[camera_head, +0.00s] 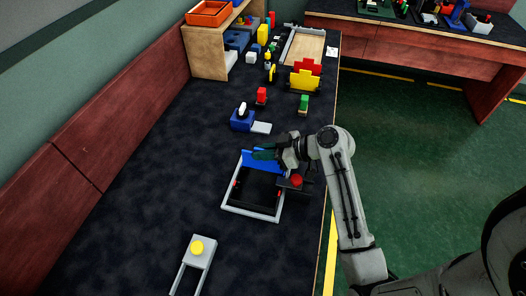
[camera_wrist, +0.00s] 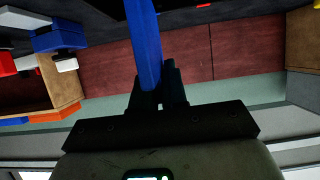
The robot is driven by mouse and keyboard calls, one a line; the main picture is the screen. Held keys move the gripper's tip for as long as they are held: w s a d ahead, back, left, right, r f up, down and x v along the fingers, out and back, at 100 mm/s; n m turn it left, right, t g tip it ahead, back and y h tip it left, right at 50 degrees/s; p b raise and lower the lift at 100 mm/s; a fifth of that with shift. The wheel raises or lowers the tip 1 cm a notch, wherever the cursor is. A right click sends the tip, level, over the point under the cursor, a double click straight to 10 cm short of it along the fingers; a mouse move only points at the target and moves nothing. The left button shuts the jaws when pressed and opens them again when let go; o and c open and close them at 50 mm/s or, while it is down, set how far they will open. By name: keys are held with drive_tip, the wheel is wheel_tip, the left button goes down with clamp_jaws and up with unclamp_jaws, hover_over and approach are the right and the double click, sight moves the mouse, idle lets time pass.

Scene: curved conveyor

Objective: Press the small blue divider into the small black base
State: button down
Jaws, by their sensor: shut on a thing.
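The small blue divider (camera_head: 258,166) is a long flat strip in my gripper (camera_head: 266,154), which is shut on it near its middle. In the wrist view the divider (camera_wrist: 143,40) runs up and away from between the dark fingers of my gripper (camera_wrist: 157,85). The small black base (camera_head: 243,198) lies inside a light grey rectangular frame (camera_head: 250,214). The divider is over or at the far side of the base. I cannot tell whether it touches the base, and my gripper and arm hide part of the far right corner.
A dark block with a red knob (camera_head: 296,181) sits at the frame's right, close to my arm. A grey fixture with a yellow button (camera_head: 196,247) stands in front. A blue block (camera_head: 242,120) and several small parts stand behind. The dark tabletop at left is clear.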

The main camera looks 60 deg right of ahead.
sight(263, 169)
drive_tip(key=shift+f+b, duration=1.55)
drive_tip(key=shift+f, duration=0.3)
drive_tip(key=c, duration=1.1)
unclamp_jaws()
drive_tip(key=v, duration=1.1)
drive_tip(key=shift+w, duration=0.1)
